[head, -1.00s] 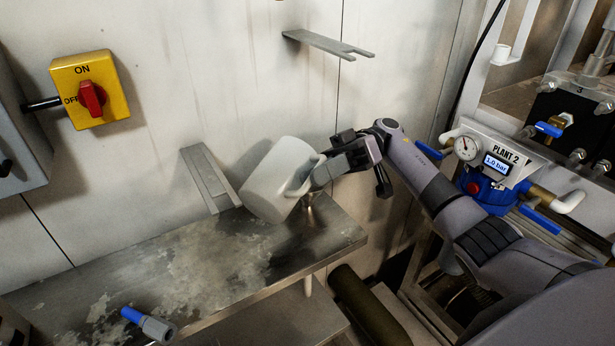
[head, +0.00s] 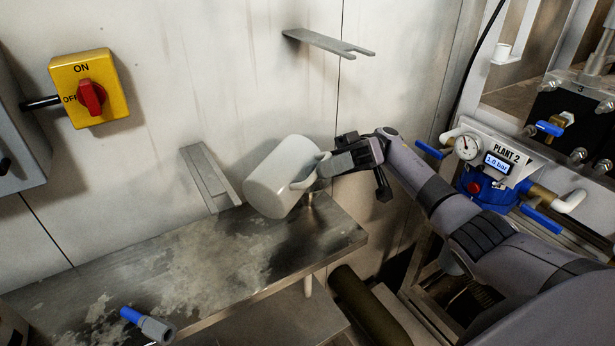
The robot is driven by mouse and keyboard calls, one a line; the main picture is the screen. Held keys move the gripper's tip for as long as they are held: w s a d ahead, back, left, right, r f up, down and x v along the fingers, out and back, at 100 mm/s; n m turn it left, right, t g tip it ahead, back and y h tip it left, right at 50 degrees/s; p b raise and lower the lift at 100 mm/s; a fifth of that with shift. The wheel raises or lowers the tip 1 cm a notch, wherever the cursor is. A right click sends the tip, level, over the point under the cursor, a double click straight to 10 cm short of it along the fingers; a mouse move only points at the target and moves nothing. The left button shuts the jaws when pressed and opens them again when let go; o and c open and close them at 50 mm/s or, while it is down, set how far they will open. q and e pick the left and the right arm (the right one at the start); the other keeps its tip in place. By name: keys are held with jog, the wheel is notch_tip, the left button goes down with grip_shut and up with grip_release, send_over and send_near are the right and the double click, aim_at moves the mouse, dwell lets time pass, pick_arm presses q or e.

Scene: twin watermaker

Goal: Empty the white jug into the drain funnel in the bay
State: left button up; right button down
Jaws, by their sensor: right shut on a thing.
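The white jug (head: 277,180) is held in the air over the back of the metal shelf, tilted with its lower left end pointing down. My right gripper (head: 322,168) is shut on the jug's handle, at the jug's right side. The jug's opening and any water in it cannot be made out. A small metal fitting (head: 310,200) stands on the shelf just right of the jug, partly hidden by it; I cannot tell whether it is the drain funnel. My left gripper is not in view.
The stained metal shelf (head: 200,265) is mostly bare. A blue-handled fitting (head: 148,324) lies at its front left. A forked bracket (head: 325,42) and a grey bracket (head: 207,175) stick out from the wall. A yellow switch box (head: 90,88) is at left, PLANT 2 (head: 492,165) at right.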

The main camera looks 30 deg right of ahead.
jog(key=shift+w+d+r+y, duration=0.3)
jog(key=shift+d+r+y, duration=0.1)
jog(key=shift+y, duration=0.3)
jog(key=shift+w+d+r+m+g+y, duration=0.15)
jog(key=shift+w+d+r+g+y, duration=0.15)
jog(key=shift+y, duration=0.25)
jog(key=shift+w+d+r+m+g+y, duration=0.15)
jog(key=shift+d+g+y, duration=0.2)
jog(key=shift+y, duration=0.2)
dwell(1.4)
jog(key=shift+f, duration=0.1)
jog(key=h, duration=0.1)
jog(key=s+a+f+n+h, duration=0.1)
jog(key=a+h, duration=0.1)
jog(key=shift+s+a+f+t+h, duration=0.15)
jog(key=shift+s+f+t+h, duration=0.15)
jog(key=shift+h, duration=0.1)
jog(key=shift+a+r, duration=0.1)
